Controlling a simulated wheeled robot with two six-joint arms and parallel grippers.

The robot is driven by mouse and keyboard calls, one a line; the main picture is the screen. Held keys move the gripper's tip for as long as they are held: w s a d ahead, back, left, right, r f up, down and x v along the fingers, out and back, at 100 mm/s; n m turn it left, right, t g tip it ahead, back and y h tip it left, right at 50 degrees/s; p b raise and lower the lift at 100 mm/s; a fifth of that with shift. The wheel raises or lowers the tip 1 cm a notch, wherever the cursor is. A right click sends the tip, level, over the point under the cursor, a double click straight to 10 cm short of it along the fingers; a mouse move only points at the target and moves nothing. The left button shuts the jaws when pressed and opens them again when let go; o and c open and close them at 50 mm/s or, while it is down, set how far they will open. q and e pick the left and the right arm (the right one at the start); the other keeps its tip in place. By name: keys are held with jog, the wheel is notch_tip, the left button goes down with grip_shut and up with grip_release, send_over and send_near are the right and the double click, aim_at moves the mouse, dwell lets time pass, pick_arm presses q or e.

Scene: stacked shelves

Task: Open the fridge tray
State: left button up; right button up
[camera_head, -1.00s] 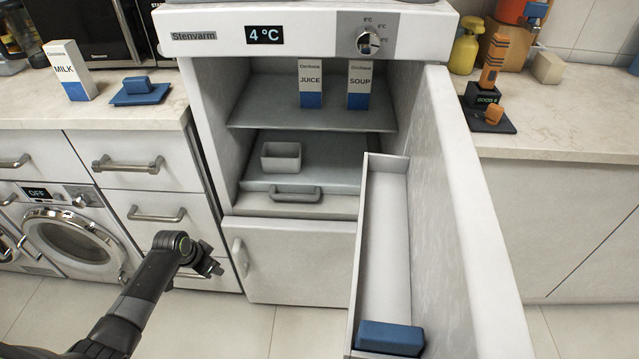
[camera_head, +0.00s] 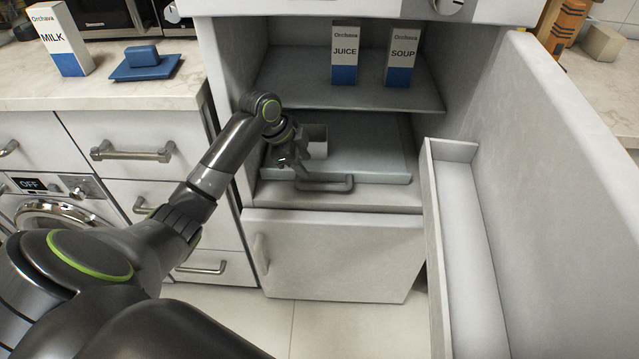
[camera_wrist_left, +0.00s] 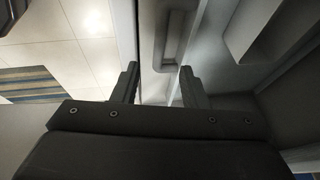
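The grey fridge tray (camera_head: 375,150) lies on the lower level inside the open fridge, with a bar handle (camera_head: 325,184) at its front. A small grey bin (camera_head: 318,141) sits on the tray, partly hidden by my left arm. My left gripper (camera_head: 298,174) is at the left end of the handle. In the left wrist view its two fingers (camera_wrist_left: 158,78) are apart with nothing between them, and the handle (camera_wrist_left: 173,48) shows just beyond them. I cannot tell whether they touch it. My right gripper is not in view.
The open fridge door (camera_head: 560,190) with its door bin (camera_head: 475,270) stands to the right. A closed lower door (camera_head: 340,250) is below. The counter (camera_head: 110,90) is left.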

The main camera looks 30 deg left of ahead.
aim_at(321, 185)
pick_arm(q)
jog(key=b+x, duration=0.1)
jog(key=x, duration=0.9)
jog(key=shift+f, duration=0.1)
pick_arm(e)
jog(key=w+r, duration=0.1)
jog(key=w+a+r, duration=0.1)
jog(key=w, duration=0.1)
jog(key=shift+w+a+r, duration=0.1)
pick_arm(q)
grip_shut()
